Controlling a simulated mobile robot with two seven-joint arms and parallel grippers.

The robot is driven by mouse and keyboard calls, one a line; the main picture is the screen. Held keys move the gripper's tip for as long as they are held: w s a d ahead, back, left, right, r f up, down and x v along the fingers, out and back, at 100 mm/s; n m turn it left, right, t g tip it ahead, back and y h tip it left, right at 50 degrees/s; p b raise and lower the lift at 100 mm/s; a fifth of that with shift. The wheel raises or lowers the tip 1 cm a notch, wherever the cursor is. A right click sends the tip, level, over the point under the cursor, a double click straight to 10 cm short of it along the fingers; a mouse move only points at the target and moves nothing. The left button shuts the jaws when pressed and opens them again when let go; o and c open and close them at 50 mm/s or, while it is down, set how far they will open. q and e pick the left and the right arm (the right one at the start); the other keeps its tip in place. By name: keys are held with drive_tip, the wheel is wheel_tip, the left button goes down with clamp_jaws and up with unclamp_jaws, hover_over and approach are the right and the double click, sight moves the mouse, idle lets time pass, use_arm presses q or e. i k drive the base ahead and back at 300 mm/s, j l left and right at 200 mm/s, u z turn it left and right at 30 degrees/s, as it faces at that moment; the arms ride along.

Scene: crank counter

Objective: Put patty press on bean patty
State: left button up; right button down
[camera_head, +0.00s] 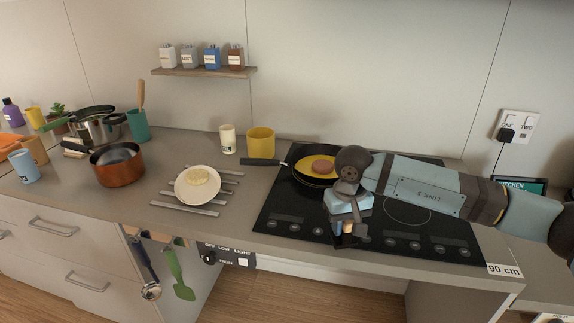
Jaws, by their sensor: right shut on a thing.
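My left gripper is not in view.
My right arm reaches in from the right over the black hob (285,215). A pale round food lies on a white plate (214,190) on metal bars. A yellow cup (260,141), a white cup (228,139) and a copper pot (117,170) stand left of the hob.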

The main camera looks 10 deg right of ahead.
sight(323, 164)
drive_tip(key=l+u, duration=0.15)
drive_tip(key=u, duration=0.25)
drive_tip(key=l+u, duration=0.2)
drive_tip(key=u, duration=0.2)
drive_tip(key=l, duration=0.9)
